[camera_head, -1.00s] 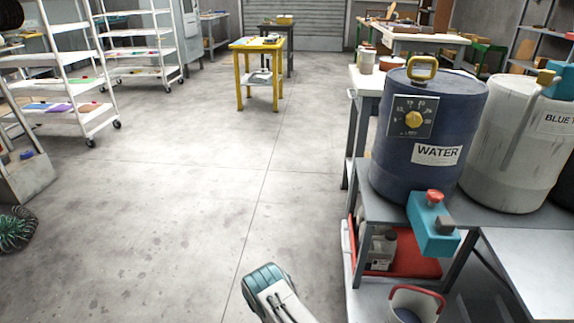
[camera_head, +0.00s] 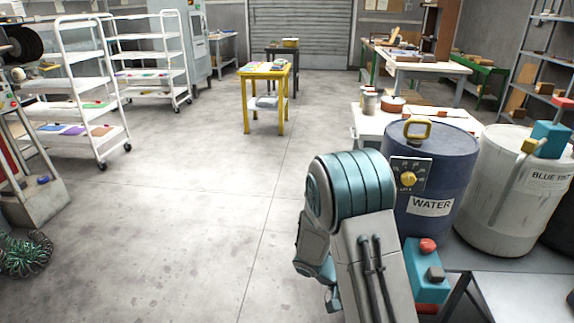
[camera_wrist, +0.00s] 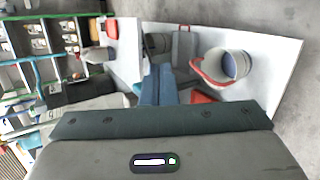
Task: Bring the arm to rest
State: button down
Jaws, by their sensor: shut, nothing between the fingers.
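My arm (camera_head: 355,220) rises from the bottom of the head view, bent at a teal-banded joint, in front of the blue WATER drum (camera_head: 436,172). Its lower end hangs at the left of the bend, and I cannot make out the fingers there. In the wrist view my gripper (camera_wrist: 158,72) shows as narrow blue fingers, closed together and empty. It points towards a pale shelf surface with a white bucket (camera_wrist: 236,66) with a red handle to its right.
A white BLUE drum (camera_head: 512,190) stands right of the water drum. A teal valve box (camera_head: 428,272) with a red knob is close beside my arm. A yellow table (camera_head: 265,75) stands further back. White racks (camera_head: 75,85) line the left. The floor on the left is open.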

jog(key=s+a+r+t+y+p, duration=0.2)
jog(key=s+r+y+p, duration=0.1)
jog(key=r, duration=0.8)
jog(key=s+a+r+t+y+p, duration=0.2)
jog(key=s+r+y+p, duration=0.2)
jog(key=r+p, duration=0.3)
jog(key=s+a+r+n+t+y+p, duration=0.1)
jog(key=s+r+p, duration=0.4)
jog(key=r, duration=1.2)
jog(key=a+t+y, duration=0.1)
jog(key=a+y, duration=0.1)
jog(key=shift+s+r+y+p, duration=0.2)
jog(key=shift+s+y+p, duration=0.1)
jog(key=shift+y+p, duration=0.1)
